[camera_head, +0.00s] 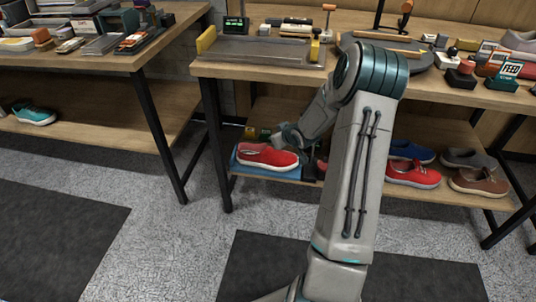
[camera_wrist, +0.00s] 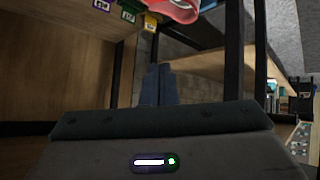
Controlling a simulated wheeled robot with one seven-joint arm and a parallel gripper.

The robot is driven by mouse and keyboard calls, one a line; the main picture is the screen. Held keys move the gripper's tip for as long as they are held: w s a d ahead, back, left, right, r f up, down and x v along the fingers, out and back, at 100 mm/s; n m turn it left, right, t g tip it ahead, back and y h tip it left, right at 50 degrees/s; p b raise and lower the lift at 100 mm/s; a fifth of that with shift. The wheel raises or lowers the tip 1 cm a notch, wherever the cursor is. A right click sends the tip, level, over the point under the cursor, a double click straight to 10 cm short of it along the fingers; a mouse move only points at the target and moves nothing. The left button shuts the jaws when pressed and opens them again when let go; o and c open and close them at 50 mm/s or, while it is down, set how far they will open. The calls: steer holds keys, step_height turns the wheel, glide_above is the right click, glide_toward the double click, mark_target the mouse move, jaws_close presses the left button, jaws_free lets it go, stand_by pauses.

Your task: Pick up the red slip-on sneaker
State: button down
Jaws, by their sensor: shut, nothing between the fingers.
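A red sneaker with a pale sole (camera_head: 267,156) lies on a blue mat (camera_head: 262,170) at the left end of the lower shelf under the middle table. Another red sneaker (camera_head: 413,174) stands on the same shelf, right of my arm. In the wrist view, part of a red shoe (camera_wrist: 172,10) shows at the top edge, cut off by the frame. My gripper (camera_wrist: 158,72) is shut and empty, with its fingers together and apart from that shoe. In the head view my wrist is just right of the left red sneaker, and my fingers cannot be made out.
The lower shelf (camera_head: 465,200) also holds a blue shoe (camera_head: 410,151), a brown shoe (camera_head: 478,181) and a grey shoe (camera_head: 468,159). A black table leg (camera_head: 216,150) stands left of the mat. Small coloured tags (camera_wrist: 128,14) show near the shoe. The tabletop above is crowded.

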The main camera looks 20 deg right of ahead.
mark_target(269, 147)
steer(key=w+d+f+t+y+b, duration=0.1)
steer(key=d+f+t+b, duration=0.15)
steer(key=f, duration=0.45)
steer(key=w+d+f+t+y+b, duration=0.1)
steer(key=d+f+b, duration=0.15)
steer(key=f, duration=0.55)
steer(key=shift+m, duration=0.3)
steer(key=w+a+b, duration=0.1)
steer(key=w, duration=0.2)
steer(key=w+a+b, duration=0.1)
steer(key=w+b, duration=0.1)
steer(key=w, duration=0.2)
steer(key=w+b, duration=0.2)
steer(key=w, duration=0.2)
steer(key=shift+w+a+f, duration=0.2)
steer(key=shift+w+a, duration=0.05)
steer(key=shift+a, duration=0.15)
steer(key=shift+s+f+b, duration=0.15)
steer(key=shift+f+b, duration=0.4)
